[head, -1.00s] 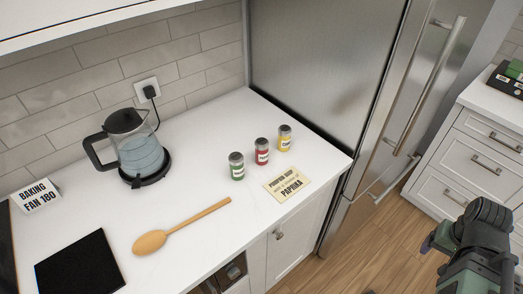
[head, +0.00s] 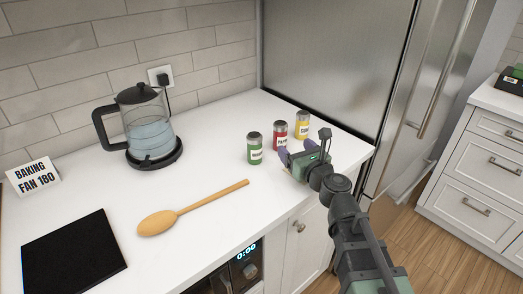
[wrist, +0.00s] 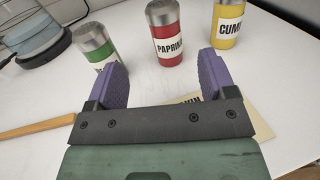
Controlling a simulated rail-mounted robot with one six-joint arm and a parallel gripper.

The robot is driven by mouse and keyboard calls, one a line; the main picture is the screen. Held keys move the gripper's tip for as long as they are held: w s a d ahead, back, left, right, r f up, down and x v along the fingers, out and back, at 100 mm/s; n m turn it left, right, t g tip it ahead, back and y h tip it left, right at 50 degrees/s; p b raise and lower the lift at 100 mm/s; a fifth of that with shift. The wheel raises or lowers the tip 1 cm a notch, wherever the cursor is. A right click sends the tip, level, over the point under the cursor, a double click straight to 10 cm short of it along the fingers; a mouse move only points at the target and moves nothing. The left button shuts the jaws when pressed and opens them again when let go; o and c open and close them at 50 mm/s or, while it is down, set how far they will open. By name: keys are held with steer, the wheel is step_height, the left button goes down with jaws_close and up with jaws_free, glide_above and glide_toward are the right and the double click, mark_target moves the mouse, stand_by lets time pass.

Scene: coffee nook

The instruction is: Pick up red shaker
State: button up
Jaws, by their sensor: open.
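The red shaker (head: 280,132), with a silver lid, stands upright on the white counter between a green shaker (head: 254,148) and a yellow one (head: 302,124). In the wrist view the red shaker (wrist: 165,35) has a label that reads "PAPRIK", the rest being cut off at its edge. My gripper (head: 293,152) is over the counter just in front of the red shaker. In the wrist view its two purple fingers (wrist: 163,78) are spread apart with nothing between them, and the red shaker stands beyond their tips, roughly between them.
The green shaker (wrist: 97,45) is close to the left finger and the yellow shaker (wrist: 227,24) is beyond the right one. A card (wrist: 190,98) lies under my gripper. A wooden spoon (head: 190,208), a kettle (head: 148,130) and a black plate (head: 72,252) are to the left. The fridge (head: 325,60) stands behind.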

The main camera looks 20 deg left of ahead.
mark_target(284, 132)
steer(key=x, duration=0.5)
steer(key=shift+w+r, duration=0.1)
steer(key=shift+w, duration=0.35)
steer(key=x, duration=0.5)
steer(key=shift+w+a, duration=0.1)
steer(key=c, duration=1)
steer(key=shift+c, duration=0.2)
steer(key=shift+r, duration=0.2)
step_height(284, 132, up, 20)
steer(key=p, duration=2)
steer(key=shift+f, duration=0.15)
